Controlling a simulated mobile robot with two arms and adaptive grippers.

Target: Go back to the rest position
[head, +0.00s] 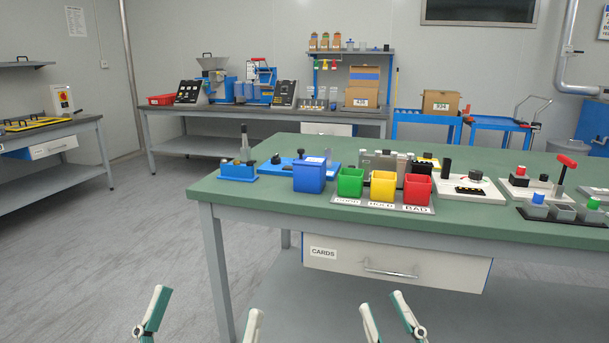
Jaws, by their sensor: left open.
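My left gripper (203,314) is at the bottom of the head view, left of the middle. Its two pale fingers with green pads are wide apart and nothing is between them. My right gripper (382,304) is at the bottom, right of the middle. Its fingertips are apart, with a narrower gap than the left, and nothing shows between them. Both grippers appear in front of the green-topped table (260,199), apart from the things on it. The lower parts of both grippers are cut off by the picture's edge.
On the table stand a blue bin (309,177) and green (350,183), yellow (383,187) and red (417,190) bins on a labelled base. A drawer marked CARDS (400,264) is below the tabletop. Another workbench (260,111) stands behind. Grey floor is clear at left.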

